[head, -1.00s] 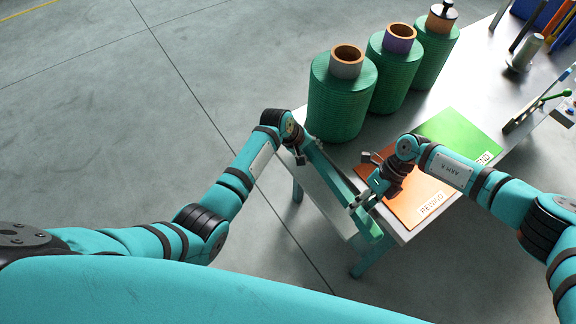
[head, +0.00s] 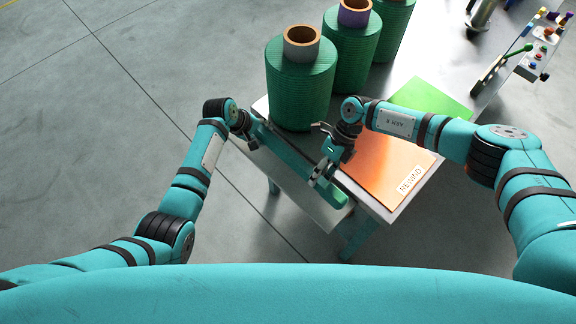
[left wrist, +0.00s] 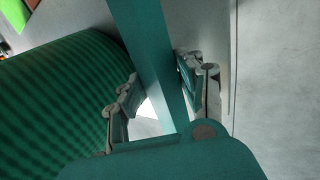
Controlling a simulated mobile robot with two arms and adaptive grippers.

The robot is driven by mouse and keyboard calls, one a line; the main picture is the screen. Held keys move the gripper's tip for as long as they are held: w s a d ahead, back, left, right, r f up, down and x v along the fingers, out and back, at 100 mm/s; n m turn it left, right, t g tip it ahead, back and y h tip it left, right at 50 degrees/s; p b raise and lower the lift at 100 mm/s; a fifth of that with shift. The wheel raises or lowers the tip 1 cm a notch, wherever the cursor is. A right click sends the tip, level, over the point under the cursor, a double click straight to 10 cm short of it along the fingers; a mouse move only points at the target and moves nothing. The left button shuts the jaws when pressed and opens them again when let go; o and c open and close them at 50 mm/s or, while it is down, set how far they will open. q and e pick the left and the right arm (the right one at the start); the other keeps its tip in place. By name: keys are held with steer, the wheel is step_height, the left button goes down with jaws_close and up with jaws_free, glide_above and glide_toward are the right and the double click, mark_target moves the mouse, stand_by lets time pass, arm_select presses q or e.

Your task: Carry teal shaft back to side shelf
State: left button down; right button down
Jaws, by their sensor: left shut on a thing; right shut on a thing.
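The long teal shaft (head: 286,150) runs slantwise beside the near left edge of the table. My left gripper (head: 247,128) is shut on its far end, beside the nearest green roll. My right gripper (head: 319,177) is shut on it towards its near end. In the left wrist view the shaft (left wrist: 150,60) passes between the two fingers (left wrist: 158,105). The grey side shelf (head: 290,196) lies along the table's side, below the shaft in the picture. I cannot tell whether the shaft touches it.
Green netting rolls (head: 300,85) stand in a row on the table (head: 398,207). An orange sheet (head: 385,175) labelled REWIND and a green sheet (head: 430,97) lie beside them. A control box with a green-knobbed lever (head: 520,50) is at upper right. Open floor (head: 90,130) is to the left.

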arm_select(q)
steer(key=shift+w, duration=0.25)
arm_select(e)
steer(key=shift+w, duration=0.15)
arm_select(q)
steer(key=shift+f, duration=0.1)
arm_select(e)
steer(key=shift+f, duration=0.15)
